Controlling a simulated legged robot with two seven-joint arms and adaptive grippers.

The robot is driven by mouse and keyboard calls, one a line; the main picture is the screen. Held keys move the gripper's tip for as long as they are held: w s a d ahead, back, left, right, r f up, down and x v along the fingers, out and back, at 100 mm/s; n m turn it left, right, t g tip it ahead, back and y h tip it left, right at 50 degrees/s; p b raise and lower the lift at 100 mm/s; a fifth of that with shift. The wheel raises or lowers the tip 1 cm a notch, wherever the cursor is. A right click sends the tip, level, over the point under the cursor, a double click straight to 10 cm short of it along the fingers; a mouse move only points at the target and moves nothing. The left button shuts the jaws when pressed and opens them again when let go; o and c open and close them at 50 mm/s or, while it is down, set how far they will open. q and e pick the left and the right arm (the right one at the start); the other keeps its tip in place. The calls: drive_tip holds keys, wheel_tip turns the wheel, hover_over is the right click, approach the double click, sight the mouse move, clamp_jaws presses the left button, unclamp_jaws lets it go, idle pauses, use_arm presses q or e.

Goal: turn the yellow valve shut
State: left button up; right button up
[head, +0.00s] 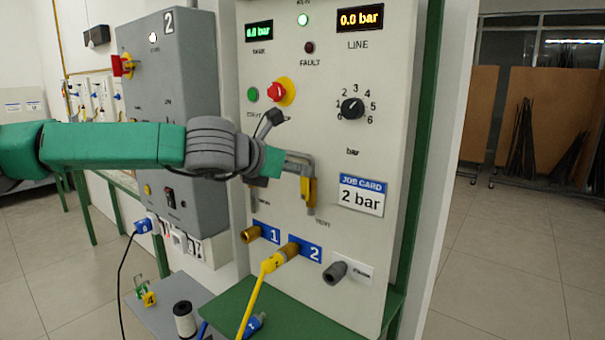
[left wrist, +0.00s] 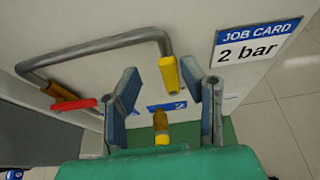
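The yellow valve lever (head: 309,191) hangs upright at the right end of a grey pipe on the panel. In the left wrist view the yellow lever (left wrist: 168,73) shows beyond the fingers and between them. A red lever (left wrist: 75,104) lies sideways at the pipe's left end; my arm hides it in the head view. My left gripper (head: 283,165) is in front of the pipe, partly hiding it. In the left wrist view the left gripper (left wrist: 167,95) has its fingers wide apart with nothing between the pads. My right gripper is not in view.
The panel has a black knob (head: 352,108), a red knob on yellow (head: 281,92) and a job card (head: 361,196) reading 2 bar. Both displays read 0.0 bar. A yellow hose (head: 253,297) is plugged into port 2, below the valve. A green shelf (head: 300,318) juts out underneath.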

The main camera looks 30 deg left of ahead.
use_arm(q)
drive_tip(key=w, duration=0.1)
drive_tip(key=w+d, duration=0.1)
drive_tip(key=w, duration=0.1)
drive_tip(key=shift+d+f, duration=0.2)
drive_tip(key=shift+f, duration=0.2)
drive_tip(key=shift+s+a, duration=0.1)
drive_tip(key=shift+a, duration=0.1)
drive_tip(key=shift+a+f, duration=0.15)
drive_tip(key=shift+a, duration=0.05)
clamp_jaws()
drive_tip(key=shift+d, duration=0.2)
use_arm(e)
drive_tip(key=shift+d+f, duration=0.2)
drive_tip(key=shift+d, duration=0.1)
